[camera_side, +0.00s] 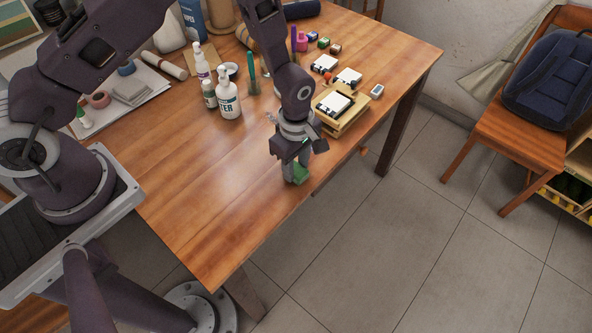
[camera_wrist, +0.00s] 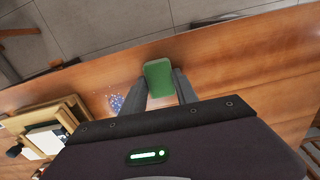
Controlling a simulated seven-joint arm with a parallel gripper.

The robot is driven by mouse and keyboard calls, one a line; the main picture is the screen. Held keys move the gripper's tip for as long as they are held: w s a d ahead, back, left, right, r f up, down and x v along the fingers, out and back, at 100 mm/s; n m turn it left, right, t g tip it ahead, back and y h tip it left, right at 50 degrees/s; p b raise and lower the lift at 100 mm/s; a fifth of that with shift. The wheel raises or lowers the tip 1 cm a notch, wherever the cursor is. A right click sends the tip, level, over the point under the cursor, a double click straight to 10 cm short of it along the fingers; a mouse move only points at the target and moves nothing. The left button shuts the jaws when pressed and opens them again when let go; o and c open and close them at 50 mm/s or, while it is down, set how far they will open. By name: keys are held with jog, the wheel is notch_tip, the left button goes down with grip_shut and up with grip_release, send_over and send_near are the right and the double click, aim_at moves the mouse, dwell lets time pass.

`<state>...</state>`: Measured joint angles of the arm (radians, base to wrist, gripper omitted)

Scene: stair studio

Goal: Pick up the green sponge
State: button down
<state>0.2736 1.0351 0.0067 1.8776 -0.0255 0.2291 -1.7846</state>
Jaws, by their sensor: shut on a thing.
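The green sponge (camera_side: 300,173) is near the front edge of the wooden table, below my gripper (camera_side: 297,168) in the side view. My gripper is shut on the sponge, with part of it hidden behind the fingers. In the wrist view the green sponge (camera_wrist: 158,78) sits between the two grey fingers of my gripper (camera_wrist: 160,90), its far end sticking out past them. Whether it touches the table or is just above it, I cannot tell.
A wooden tray (camera_side: 349,127) with a black-and-white item stands to the right of my gripper. White bottles (camera_side: 229,93) stand behind it on the left. The wooden table (camera_side: 200,190) is clear to the left. A chair holds a blue backpack (camera_side: 553,80).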

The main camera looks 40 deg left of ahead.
aim_at(296, 169)
notch_tip(296, 169, up, 10)
dwell(0.5)
